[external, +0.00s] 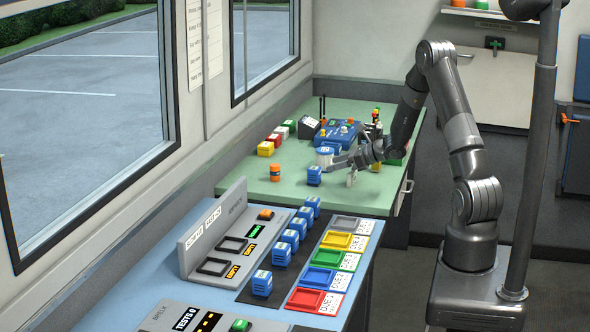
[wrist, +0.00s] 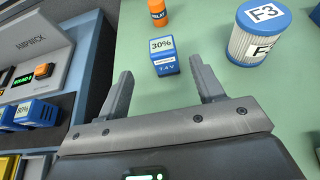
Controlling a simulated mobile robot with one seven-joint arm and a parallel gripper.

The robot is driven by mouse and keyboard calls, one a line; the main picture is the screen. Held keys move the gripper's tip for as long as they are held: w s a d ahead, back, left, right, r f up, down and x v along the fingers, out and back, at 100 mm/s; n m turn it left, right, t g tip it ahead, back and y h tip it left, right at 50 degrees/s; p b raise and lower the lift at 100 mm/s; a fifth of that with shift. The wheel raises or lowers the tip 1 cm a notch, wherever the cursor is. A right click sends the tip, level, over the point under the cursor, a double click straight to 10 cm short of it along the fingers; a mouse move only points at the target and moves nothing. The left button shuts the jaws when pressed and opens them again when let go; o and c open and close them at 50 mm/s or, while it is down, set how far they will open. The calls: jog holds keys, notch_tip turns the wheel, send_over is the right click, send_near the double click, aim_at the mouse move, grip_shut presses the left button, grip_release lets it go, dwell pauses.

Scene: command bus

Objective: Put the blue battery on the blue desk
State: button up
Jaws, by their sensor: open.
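A small blue battery (external: 314,176) stands on the green desk (external: 235,177), near its front edge. In the wrist view the battery (wrist: 165,64) shows a white "30%" label on top and "7.4 V" on its side. My gripper (external: 338,167) is open and empty, just right of the battery in the external view. In the wrist view the battery lies ahead of and between the spread fingertips (wrist: 160,78), and no contact shows. The blue desk (external: 112,297) is in the foreground; in the wrist view it is at the left (wrist: 92,60).
The blue desk bears a grey test console (external: 215,250), several other blue batteries (external: 262,283) on a dark strip, and coloured trays (external: 322,278). Near the battery are an orange cylinder (external: 275,172) and a blue-white canister (wrist: 262,35). A blue device (external: 338,132) stands behind.

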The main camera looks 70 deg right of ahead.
aim_at(309, 170)
jog(key=shift+w+d+f, duration=0.15)
jog(key=shift+f, duration=0.05)
jog(key=x, duration=1)
jog(key=shift+w, duration=0.2)
jog(key=shift+c, duration=0.3)
jog(key=c, duration=1.2)
jog(key=shift+r, duration=0.15)
